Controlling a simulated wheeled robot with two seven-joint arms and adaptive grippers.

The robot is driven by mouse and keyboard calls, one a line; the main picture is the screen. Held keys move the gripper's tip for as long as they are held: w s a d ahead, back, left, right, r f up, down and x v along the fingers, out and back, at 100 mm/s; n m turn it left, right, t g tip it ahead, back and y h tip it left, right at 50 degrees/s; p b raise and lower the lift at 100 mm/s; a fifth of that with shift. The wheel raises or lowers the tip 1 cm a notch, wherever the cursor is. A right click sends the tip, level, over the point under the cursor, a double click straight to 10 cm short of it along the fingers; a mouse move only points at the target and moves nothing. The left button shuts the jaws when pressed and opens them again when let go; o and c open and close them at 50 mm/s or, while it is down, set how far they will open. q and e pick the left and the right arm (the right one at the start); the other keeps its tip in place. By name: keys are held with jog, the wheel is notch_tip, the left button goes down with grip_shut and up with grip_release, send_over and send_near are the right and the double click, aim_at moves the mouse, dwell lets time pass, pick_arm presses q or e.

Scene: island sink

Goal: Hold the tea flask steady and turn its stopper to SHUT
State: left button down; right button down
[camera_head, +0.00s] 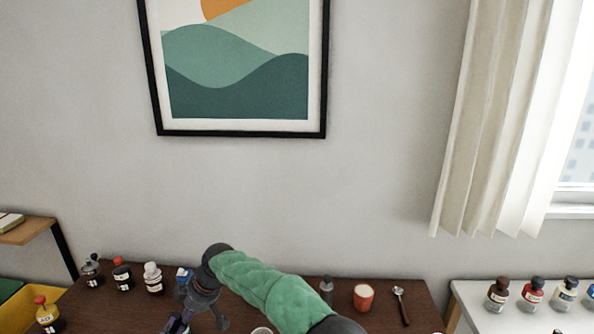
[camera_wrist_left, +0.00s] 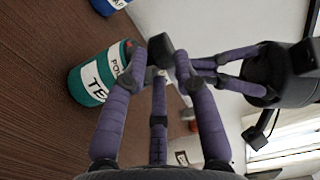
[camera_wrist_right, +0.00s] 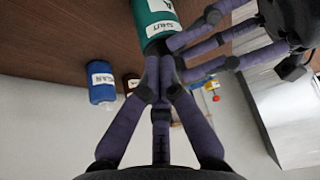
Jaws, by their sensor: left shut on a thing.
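The tea flask is a teal cylinder with white labels in the left wrist view (camera_wrist_left: 88,88); one reads TEA and a smaller one near its top seems to read POUR. It also shows in the right wrist view (camera_wrist_right: 148,12). My left gripper (camera_wrist_left: 160,66) is shut at the flask's top end; its exact hold is partly hidden. My right gripper (camera_wrist_right: 160,64) reaches down from above, its fingers close together at the stopper end. Fingers mostly hide the stopper, so its setting and the right grip cannot be told.
A blue sugar jar (camera_wrist_right: 101,84) stands near the flask. On the brown counter are several small bottles, a grey bottle (camera_head: 326,288), an orange-red cup (camera_head: 363,297) and a spoon (camera_head: 401,303). A white surface with more bottles (camera_head: 531,293) is at the right.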

jog(key=shift+w+a, duration=0.2)
jog(key=shift+w, duration=0.4)
jog(key=shift+d, duration=0.15)
dwell(0.4)
notch_tip(320, 180, up, 6)
jog(key=shift+d, duration=0.4)
dwell(0.4)
notch_tip(320, 180, down, 6)
jog(key=s, duration=0.2)
jog(key=shift+s+a, duration=0.35)
dwell(0.6)
